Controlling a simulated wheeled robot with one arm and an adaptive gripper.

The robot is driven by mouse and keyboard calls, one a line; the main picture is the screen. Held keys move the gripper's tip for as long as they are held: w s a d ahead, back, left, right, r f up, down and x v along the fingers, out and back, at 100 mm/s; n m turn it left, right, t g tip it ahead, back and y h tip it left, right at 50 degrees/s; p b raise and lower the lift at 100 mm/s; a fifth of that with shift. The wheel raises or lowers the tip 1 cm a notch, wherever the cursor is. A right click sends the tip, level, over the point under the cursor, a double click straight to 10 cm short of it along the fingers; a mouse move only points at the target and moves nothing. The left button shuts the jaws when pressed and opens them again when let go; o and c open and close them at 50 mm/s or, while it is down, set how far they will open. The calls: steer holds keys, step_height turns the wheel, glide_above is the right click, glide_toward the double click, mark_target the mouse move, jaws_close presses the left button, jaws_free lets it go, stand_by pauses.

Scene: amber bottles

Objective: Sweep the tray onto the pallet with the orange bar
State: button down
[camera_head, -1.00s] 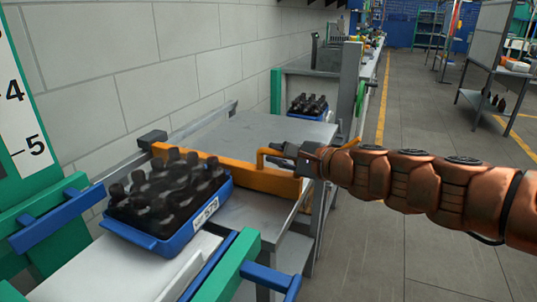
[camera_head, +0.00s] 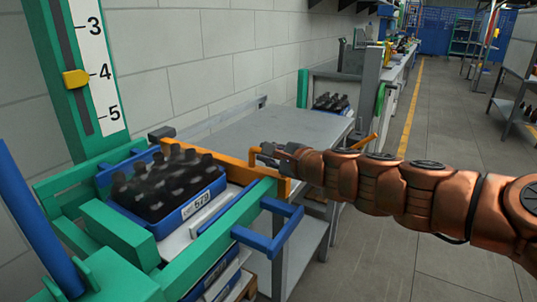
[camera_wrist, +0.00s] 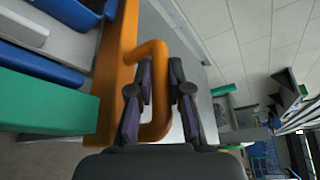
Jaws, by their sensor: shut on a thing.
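A blue tray (camera_head: 169,225) full of dark bottles (camera_head: 165,180) sits between the green side rails, on a pale surface. Its front label reads 579. The orange bar (camera_head: 236,168) stands along the tray's far side; in the head view I cannot tell if they touch. My gripper (camera_head: 262,153) is at the bar's handle at its right end. In the wrist view my gripper (camera_wrist: 155,100) is shut on the handle (camera_wrist: 163,88) of the orange bar (camera_wrist: 112,75). The pallet is mostly hidden; a wooden edge (camera_head: 246,284) shows low down.
A grey table (camera_head: 270,130) is clear beyond the bar. Another crate of dark bottles (camera_head: 330,103) stands past it. Green rails (camera_head: 215,238) and a blue bracket (camera_head: 270,240) flank the tray. A green post with a scale (camera_head: 85,75) rises at left. Open floor lies right.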

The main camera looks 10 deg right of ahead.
steer(key=shift+s+a+f, duration=0.1)
steer(key=shift+a+f, duration=0.15)
steer(key=c, duration=1.1)
jaws_free()
steer(key=shift+s+r, duration=0.1)
steer(key=shift+r, duration=0.05)
steer(key=shift+d+r, duration=0.1)
steer(key=shift+d, duration=0.05)
steer(key=shift+d, duration=0.1)
steer(key=shift+v, duration=1.15)
steer(key=v, duration=0.9)
steer(key=shift+s, duration=0.2)
